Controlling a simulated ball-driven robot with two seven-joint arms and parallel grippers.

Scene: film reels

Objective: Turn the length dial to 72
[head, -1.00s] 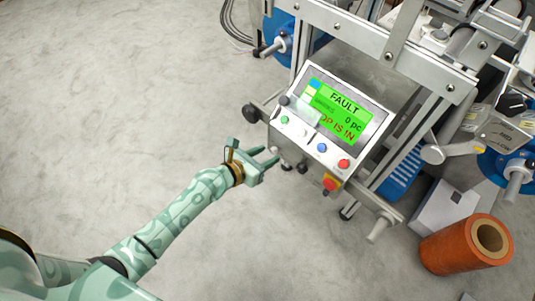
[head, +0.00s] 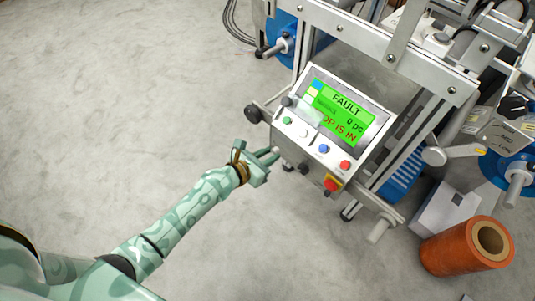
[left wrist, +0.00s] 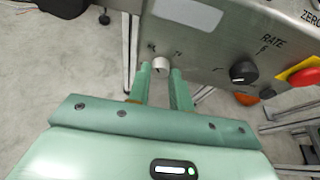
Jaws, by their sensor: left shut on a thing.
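The machine's control panel (head: 335,115) has a green screen reading FAULT, 0 pc and a red line ending in OP IS IN. My left gripper (head: 275,155) is at the lower left edge of this panel. In the left wrist view, the fingers of my left gripper (left wrist: 161,78) are on both sides of a small pale grey knob (left wrist: 161,65), shut on it. It appears to be the length dial; the small marks above it are too blurred to read surely. The head view does not show the knob clearly. My right gripper is not in view.
Right of the gripped knob are a black knob (left wrist: 243,72) labelled RATE and a red stop button (left wrist: 305,76) on yellow. Coloured buttons sit below the screen. An orange roll (head: 460,247) stands on the floor at right. The floor at left is clear.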

